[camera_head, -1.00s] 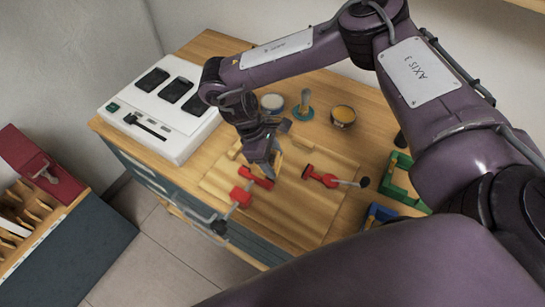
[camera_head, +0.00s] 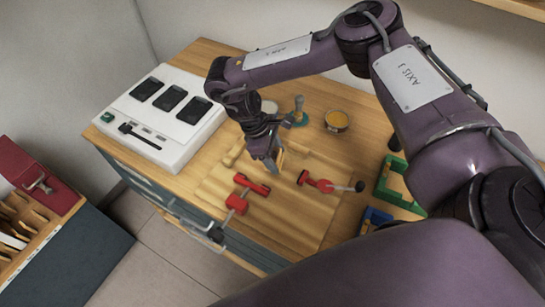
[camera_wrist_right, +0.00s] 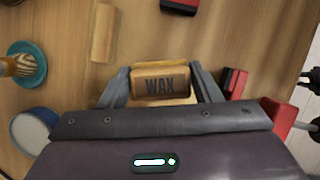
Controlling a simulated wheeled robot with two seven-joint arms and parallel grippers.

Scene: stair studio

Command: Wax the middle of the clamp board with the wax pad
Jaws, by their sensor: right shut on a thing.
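My right gripper (camera_head: 271,166) is shut on the wax pad (camera_head: 281,158), over the middle of the clamp board (camera_head: 283,222). In the right wrist view the pad (camera_wrist_right: 160,83) is a tan block marked WAX, between the two fingers of the gripper (camera_wrist_right: 162,88). Whether the pad touches the board is not clear. The board is pale wood, with a red clamp (camera_head: 240,196) on the left and another red clamp (camera_head: 318,182) on the right; the gripper is between them, towards the back. My left gripper is not in view.
A white device with black pads (camera_head: 150,142) stands on the bench at left. Behind the board are a handled tool on a teal base (camera_head: 299,117) and an open tin (camera_head: 337,121). A green frame (camera_head: 393,192) and a blue one (camera_head: 374,218) lie at right.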

